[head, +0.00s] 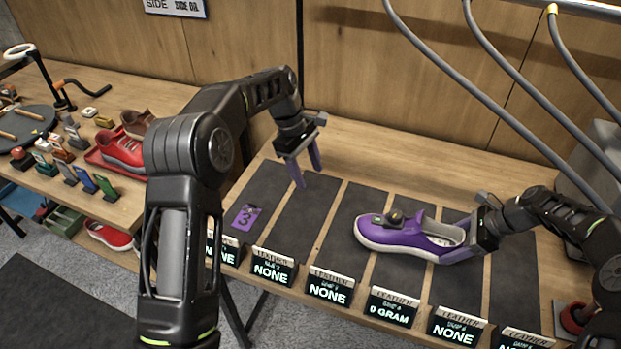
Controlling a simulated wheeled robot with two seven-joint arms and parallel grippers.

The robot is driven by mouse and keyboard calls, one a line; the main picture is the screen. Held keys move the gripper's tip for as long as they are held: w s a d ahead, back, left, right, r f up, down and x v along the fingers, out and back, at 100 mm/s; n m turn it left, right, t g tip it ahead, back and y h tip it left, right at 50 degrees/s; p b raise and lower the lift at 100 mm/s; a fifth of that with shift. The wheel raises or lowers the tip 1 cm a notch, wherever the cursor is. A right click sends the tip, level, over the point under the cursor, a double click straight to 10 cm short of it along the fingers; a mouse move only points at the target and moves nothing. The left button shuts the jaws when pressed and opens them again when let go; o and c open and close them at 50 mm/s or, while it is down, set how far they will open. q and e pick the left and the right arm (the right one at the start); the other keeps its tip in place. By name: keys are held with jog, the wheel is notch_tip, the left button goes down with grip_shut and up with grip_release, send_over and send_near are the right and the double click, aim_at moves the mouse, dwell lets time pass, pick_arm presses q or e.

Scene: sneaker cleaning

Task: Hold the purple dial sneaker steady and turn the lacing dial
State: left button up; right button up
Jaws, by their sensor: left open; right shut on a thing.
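The purple sneaker (395,238) with a white sole lies across the dark mats of the workbench, its toe to the left and its heel to the right. A dark lacing dial (394,216) sits on top of its front part. My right gripper (468,248) is shut on the heel end of the sneaker; its fingertips are partly hidden there. My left gripper (304,168) is open and empty, fingers pointing down, above the mats to the left of and behind the sneaker, apart from it.
A purple number tag (245,217) lies on a left mat. Several small displays (330,290) line the bench's front edge. A left table (90,185) holds a red shoe (120,148), a brown shoe and several small bottles. Grey hoses (500,105) hang at the right. The mats between my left gripper and the sneaker are clear.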

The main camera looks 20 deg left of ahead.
pick_arm(q)
jog(key=s+a+f, duration=0.2)
jog(key=a, duration=0.4)
jog(key=s+a+f+y, duration=0.1)
jog(key=s+a+f, duration=0.1)
jog(key=a, duration=0.5)
jog(key=shift+s+m, duration=0.3)
jog(key=shift+s, duration=0.3)
jog(key=shift+f, duration=0.1)
